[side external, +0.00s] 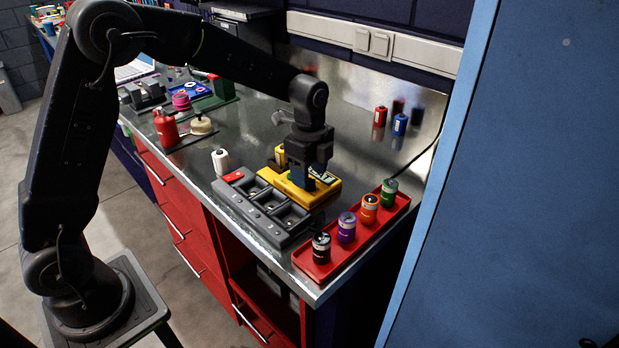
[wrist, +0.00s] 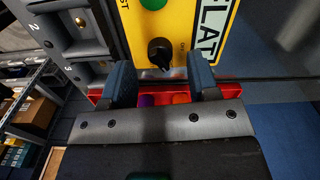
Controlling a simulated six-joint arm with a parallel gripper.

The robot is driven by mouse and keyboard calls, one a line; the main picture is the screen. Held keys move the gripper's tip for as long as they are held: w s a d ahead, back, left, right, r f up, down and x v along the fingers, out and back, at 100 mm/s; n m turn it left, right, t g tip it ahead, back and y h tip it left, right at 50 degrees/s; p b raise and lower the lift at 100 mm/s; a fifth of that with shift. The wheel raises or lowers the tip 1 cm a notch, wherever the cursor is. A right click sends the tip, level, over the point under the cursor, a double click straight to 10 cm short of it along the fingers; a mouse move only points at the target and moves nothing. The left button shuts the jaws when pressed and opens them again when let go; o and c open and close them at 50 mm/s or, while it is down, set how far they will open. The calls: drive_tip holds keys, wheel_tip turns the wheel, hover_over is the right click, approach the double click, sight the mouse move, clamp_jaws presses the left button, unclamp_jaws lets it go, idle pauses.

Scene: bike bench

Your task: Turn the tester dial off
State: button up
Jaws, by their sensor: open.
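The yellow tester (side external: 321,197) sits on the steel bench and fills the upper middle of the wrist view (wrist: 141,34). Its black dial (wrist: 160,53) has a pointer aimed roughly toward my gripper's palm in that view. A pale panel with large dark letters "FLAT" (wrist: 213,32) lies right of the dial. My gripper (wrist: 162,72) is open and empty, with one blue-grey finger on each side of the dial and no clear contact. In the side view my gripper (side external: 303,180) points down over the tester and hides the dial.
A grey slotted charger (side external: 262,212) lies beside the tester. A red tray (side external: 322,268) with several coloured cells stands at the near right edge. Bare steel lies behind the tester.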

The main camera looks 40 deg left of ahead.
drive_tip(key=shift+f, duration=1.1)
drive_tip(key=c, duration=0.9)
drive_tip(key=shift+c, duration=0.2)
drive_tip(key=shift+n, duration=0.4)
drive_tip(key=n, duration=0.5)
drive_tip(key=shift+n, duration=0.3)
drive_tip(key=n, duration=0.5)
drive_tip(key=shift+n, duration=0.4)
